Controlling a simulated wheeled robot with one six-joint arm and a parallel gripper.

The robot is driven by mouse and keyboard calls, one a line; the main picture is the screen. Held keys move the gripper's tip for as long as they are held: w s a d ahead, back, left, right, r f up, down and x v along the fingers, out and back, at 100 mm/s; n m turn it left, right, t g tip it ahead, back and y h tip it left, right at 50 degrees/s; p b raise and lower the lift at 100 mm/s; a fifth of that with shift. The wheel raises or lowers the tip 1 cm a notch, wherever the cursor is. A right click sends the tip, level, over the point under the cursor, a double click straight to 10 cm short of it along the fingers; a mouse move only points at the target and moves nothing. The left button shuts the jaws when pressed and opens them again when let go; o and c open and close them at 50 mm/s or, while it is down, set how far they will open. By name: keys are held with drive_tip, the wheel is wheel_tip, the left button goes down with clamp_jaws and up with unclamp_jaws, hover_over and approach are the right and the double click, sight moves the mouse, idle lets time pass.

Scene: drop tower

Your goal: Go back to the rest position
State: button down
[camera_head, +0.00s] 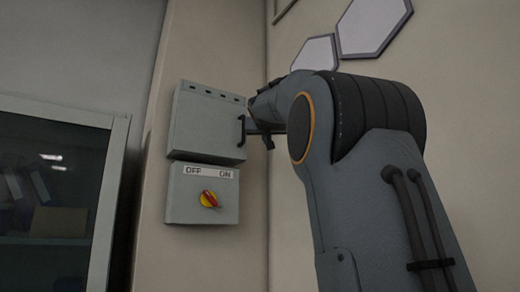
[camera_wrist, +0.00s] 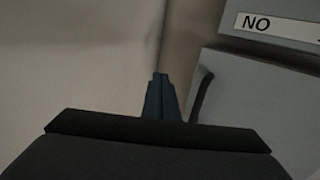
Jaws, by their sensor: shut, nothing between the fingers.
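My gripper (camera_wrist: 161,80) is shut and empty in the wrist view. Its fingertips point at the wall corner, beside the dark door handle (camera_wrist: 203,95) and apart from it in the picture. In the head view my arm fills the right side and its end reaches toward the right edge of the grey upper cabinet (camera_head: 208,122). The cabinet's door looks closed, with its black handle (camera_head: 241,131) at the right edge. The gripper's fingers are hard to make out there, partly behind my arm.
A glass-fronted cabinet (camera_head: 112,190) stands at the left. Hexagonal panels (camera_head: 372,24) hang on the right wall. The wall below my arm's end is bare.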

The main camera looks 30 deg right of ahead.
drive_tip(key=a+f+n+g+y, duration=0.15)
drive_tip(key=a+f, duration=0.35)
drive_tip(key=f, duration=1.1)
drive_tip(key=w+a+f+n+g+y, duration=0.1)
drive_tip(key=a+f+g+y, duration=0.3)
drive_tip(key=f, duration=1.1)
drive_tip(key=a+f+n+g+y, duration=0.15)
drive_tip(key=a+f, duration=0.55)
drive_tip(key=f, duration=0.9)
drive_tip(key=s+a+f+n+g+y, duration=0.1)
drive_tip(key=s+a+f, duration=0.35)
drive_tip(key=f, duration=0.45)
drive_tip(key=s+a+f+n+g+y, duration=0.1)
drive_tip(key=s+a+f, duration=0.4)
drive_tip(key=f, duration=0.4)
drive_tip(key=s+a+f+g, duration=0.2)
drive_tip(key=s+f, duration=0.5)
drive_tip(key=s, duration=0.4)
drive_tip(key=s+a+f+n+g+y, duration=0.1)
drive_tip(key=s+a+f+g, duration=0.1)
drive_tip(key=s+f, duration=0.5)
drive_tip(key=s+a, duration=0.1)
drive_tip(key=s, duration=0.2)
drive_tip(key=shift+s+a+f+g, duration=0.35)
drive_tip(key=shift+g, duration=0.05)
